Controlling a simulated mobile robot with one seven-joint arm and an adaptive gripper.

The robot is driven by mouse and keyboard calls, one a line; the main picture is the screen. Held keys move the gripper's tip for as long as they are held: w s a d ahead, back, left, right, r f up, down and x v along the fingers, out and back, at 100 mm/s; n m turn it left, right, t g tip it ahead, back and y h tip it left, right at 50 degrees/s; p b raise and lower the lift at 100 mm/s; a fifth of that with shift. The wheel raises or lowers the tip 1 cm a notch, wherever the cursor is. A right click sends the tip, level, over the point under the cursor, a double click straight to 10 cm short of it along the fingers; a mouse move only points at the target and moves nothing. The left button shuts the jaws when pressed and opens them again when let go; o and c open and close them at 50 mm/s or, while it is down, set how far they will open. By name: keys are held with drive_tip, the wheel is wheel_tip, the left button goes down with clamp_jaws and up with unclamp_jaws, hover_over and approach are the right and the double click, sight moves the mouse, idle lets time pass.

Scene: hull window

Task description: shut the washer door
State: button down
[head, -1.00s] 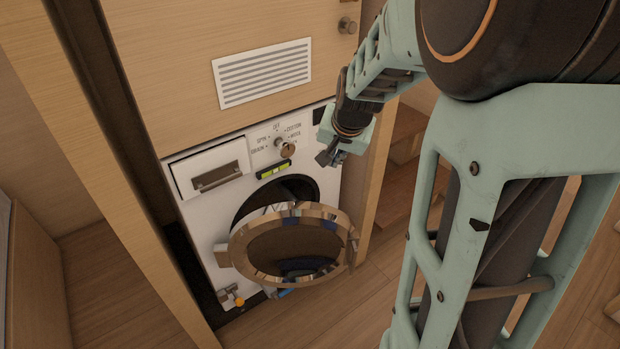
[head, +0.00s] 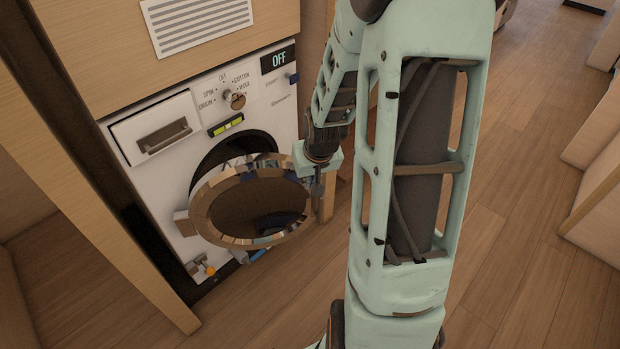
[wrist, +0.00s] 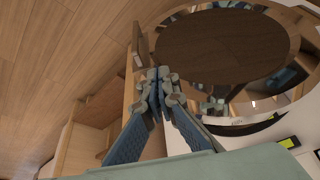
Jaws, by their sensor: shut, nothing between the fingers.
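The washer (head: 160,180) is a white front-loader set into a wooden cabinet, and its small display reads OFF. Its round door (head: 203,213), with a shiny metal rim and dark glass, stands open, swung out on its left-side hinge. The dark drum opening (head: 232,150) shows behind it. My gripper (head: 318,200) is shut and empty, pointing down beside the door's right edge in the head view. In the wrist view the closed fingers (wrist: 157,88) show in front of the door glass (wrist: 225,45); whether they touch the rim is unclear.
A drawer (head: 152,130) and a dial (head: 228,96) sit above the door. A yellow-green level (head: 226,125) is on the front panel. A small valve with an orange knob (head: 209,269) is at the lower left. The wooden floor (head: 500,250) to the right is clear.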

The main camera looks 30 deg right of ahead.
drive_tip(key=w+d+f+b, duration=0.1)
drive_tip(key=w+f, duration=0.3)
drive_tip(key=w, duration=0.1)
drive_tip(key=shift+w, duration=0.35)
drive_tip(key=shift+w, duration=0.1)
